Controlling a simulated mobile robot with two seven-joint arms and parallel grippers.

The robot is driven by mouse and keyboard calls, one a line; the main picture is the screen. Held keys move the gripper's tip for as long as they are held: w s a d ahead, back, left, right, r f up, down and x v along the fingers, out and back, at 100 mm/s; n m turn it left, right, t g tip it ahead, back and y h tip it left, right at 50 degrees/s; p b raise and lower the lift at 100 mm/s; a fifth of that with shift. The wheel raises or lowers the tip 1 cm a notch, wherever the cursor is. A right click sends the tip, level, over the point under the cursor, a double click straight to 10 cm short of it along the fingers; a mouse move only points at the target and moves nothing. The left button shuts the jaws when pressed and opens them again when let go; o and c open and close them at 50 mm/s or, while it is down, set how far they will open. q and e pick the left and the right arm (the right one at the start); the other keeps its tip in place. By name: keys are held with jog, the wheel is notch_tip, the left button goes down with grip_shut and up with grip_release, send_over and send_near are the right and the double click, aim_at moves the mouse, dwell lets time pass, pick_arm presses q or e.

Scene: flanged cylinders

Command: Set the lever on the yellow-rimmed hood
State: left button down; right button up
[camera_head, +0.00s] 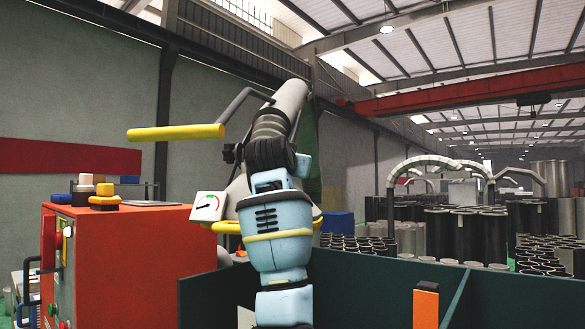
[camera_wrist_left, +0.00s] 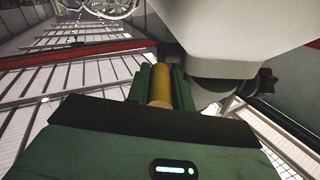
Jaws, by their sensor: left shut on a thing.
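The hood (camera_head: 239,188) is a pale grey cone with a yellow rim, in the middle of the head view. It hangs from a thick grey duct arm, and a yellow bar (camera_head: 175,132) on a bent grey rod sticks out to the left. My light blue left arm covers much of the hood and hides the fingertips there. In the left wrist view, my left gripper (camera_wrist_left: 161,88) is shut on a yellow cylindrical grip, seemingly the lever (camera_wrist_left: 160,92), beside a pale grey surface. The lever's angle cannot be told.
A dark green panel (camera_head: 215,302) and an orange block (camera_head: 426,308) are at the front. Several flanged cylinders (camera_head: 465,235) fill the right side.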

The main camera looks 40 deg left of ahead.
pick_arm(q)
jog(key=shift+w+a+r+g+h, duration=0.1)
jog(key=shift+w+r+g+h, duration=0.05)
jog(key=shift+r+g+h, duration=0.7)
jog(key=shift+w+a+r+g+h, duration=0.15)
jog(key=shift+r+g+h, duration=0.15)
jog(key=shift+r+g, duration=0.35)
jog(key=shift+w+a+r+g+h, duration=0.15)
jog(key=shift+r+g+h, duration=0.1)
jog(key=shift+r+g, duration=0.3)
jog(key=shift+g, duration=0.25)
jog(key=shift+f, duration=0.1)
jog(key=c, duration=1.2)
grip_release()
jog(key=shift+d, duration=0.1)
jog(key=shift+c, duration=0.2)
jog(key=v, duration=0.8)
jog(key=shift+w, duration=0.1)
